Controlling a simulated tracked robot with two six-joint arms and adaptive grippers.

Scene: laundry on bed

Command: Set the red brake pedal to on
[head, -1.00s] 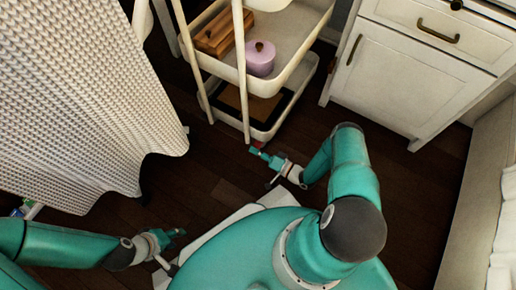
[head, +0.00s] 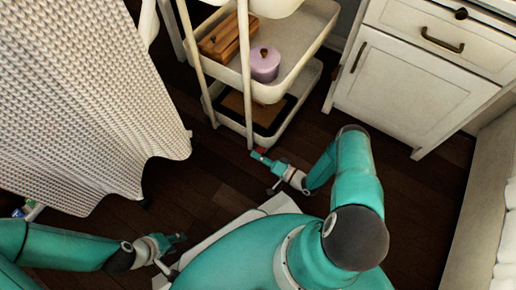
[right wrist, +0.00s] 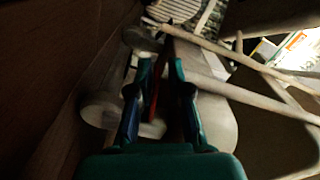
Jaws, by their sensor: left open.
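The red brake pedal (head: 261,150) is a small red piece low at the foot of the white cart (head: 246,124), mostly hidden by my right gripper (head: 256,156) in the head view. In the right wrist view the narrow red pedal (right wrist: 153,102) shows between the two fingers of my right gripper (right wrist: 158,100). The fingers stand apart, with gaps beside the red piece. I cannot tell whether the pedal is on or off. My left gripper (head: 182,239) is open and empty, low over the floor at the lower left.
The cart holds a wooden box (head: 226,36) and a lilac jar (head: 264,65). A white knitted blanket (head: 85,100) hangs at the left. A white cabinet (head: 412,85) stands at the right. Dark wood floor (head: 210,180) lies open between blanket and cart.

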